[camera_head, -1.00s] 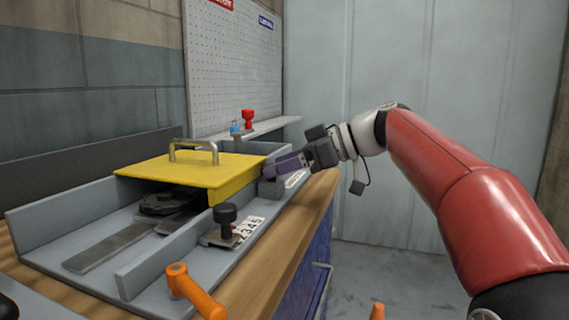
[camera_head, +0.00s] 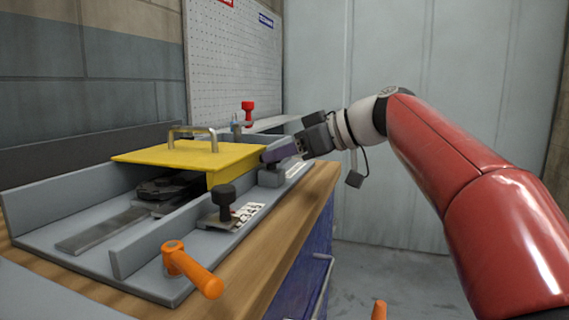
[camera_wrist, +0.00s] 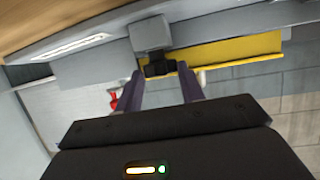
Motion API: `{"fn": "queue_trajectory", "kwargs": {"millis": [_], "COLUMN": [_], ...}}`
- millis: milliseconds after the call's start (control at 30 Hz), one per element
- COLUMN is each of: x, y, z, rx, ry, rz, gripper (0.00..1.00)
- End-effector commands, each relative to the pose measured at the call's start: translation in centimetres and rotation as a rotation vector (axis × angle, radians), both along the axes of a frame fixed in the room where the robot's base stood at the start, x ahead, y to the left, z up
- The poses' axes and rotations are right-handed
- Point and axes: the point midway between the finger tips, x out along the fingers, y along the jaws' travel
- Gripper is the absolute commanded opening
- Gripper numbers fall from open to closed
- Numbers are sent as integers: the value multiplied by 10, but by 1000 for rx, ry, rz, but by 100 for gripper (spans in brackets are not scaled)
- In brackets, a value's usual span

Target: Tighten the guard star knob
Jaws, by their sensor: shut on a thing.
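The guard is a yellow plate (camera_head: 185,157) with a metal handle (camera_head: 192,133) on top, set over the grey table bed. The guard star knob (camera_wrist: 158,68) is dark and sits at the grey block by the yellow edge in the wrist view, between my fingertips. My gripper (camera_head: 271,155) has purple fingers and reaches in from the right at the guard's right end. It is shut on the star knob, also in the wrist view (camera_wrist: 161,73).
A black knob (camera_head: 224,197) stands on a bracket by a number label at the front. An orange lever (camera_head: 192,270) sticks out at the near edge. A red knob (camera_head: 247,107) stands behind the guard.

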Motion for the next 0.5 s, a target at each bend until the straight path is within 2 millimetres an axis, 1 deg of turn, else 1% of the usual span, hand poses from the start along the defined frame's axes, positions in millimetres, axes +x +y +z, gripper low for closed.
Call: {"fn": "queue_trajectory", "kwargs": {"millis": [33,300,500], "x": [-2,-6,-8], "y": [2,4,6], "z": [-5,-1,0], "rx": [-1,0,0], "ry": [-5,-4,-3], "rz": [-33,-216,-310], "gripper": [16,16,16]}}
